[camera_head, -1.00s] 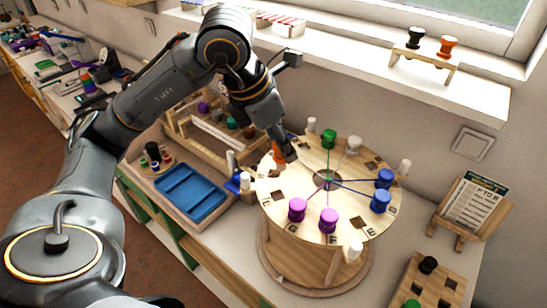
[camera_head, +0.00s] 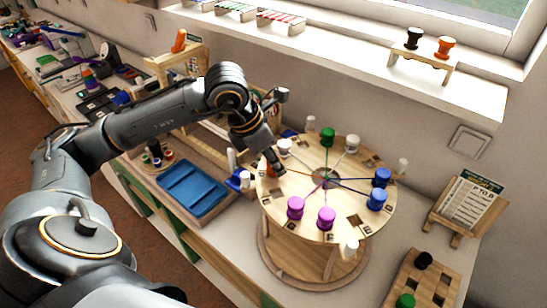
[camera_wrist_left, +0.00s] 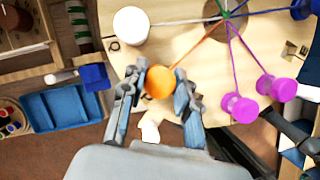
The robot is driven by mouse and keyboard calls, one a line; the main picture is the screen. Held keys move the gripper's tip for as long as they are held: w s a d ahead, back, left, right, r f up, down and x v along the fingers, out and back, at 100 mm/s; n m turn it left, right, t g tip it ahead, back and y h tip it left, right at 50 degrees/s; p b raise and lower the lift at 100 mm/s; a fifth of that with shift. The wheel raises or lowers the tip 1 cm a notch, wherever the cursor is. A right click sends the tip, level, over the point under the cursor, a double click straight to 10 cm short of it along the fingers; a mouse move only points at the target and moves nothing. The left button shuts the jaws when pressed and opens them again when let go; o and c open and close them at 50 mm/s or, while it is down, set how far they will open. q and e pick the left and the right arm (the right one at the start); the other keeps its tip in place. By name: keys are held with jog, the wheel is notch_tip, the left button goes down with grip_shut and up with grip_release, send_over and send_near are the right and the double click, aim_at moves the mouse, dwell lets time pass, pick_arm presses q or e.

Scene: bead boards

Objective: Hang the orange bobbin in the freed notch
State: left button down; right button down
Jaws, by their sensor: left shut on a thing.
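My left gripper (camera_head: 273,166) is shut on the orange bobbin (camera_head: 269,170) at the left rim of the round wooden braiding disc (camera_head: 312,205). In the left wrist view the orange bobbin (camera_wrist_left: 159,82) sits between the two fingers, and an orange thread runs from it to the disc's centre. The fingers hide its lower part, so I cannot tell whether it is seated in a notch. A white bobbin (camera_head: 285,147) hangs just behind it. Open square notches show at the right (camera_head: 365,163) and front right (camera_head: 356,221).
Green (camera_head: 327,137), blue (camera_head: 381,177) and purple (camera_head: 326,217) bobbins stand around the disc. White pegs rise beside its rim. A blue tray (camera_head: 222,207) lies left. A card stand (camera_head: 462,208) and a holed board (camera_head: 440,283) are at right.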

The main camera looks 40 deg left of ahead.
pick_arm(q)
jog(key=shift+f, duration=0.1)
jog(key=c, duration=1.4)
grip_release()
jog(key=o, duration=0.4)
jog(key=shift+r, duration=0.25)
jog(key=b+v, duration=0.1)
jog(key=v, duration=1)
jog(key=shift+s+r+b, duration=0.2)
jog(key=shift+r+b, duration=0.1)
jog(key=shift+r, duration=0.05)
jog(key=shift+a, duration=0.1)
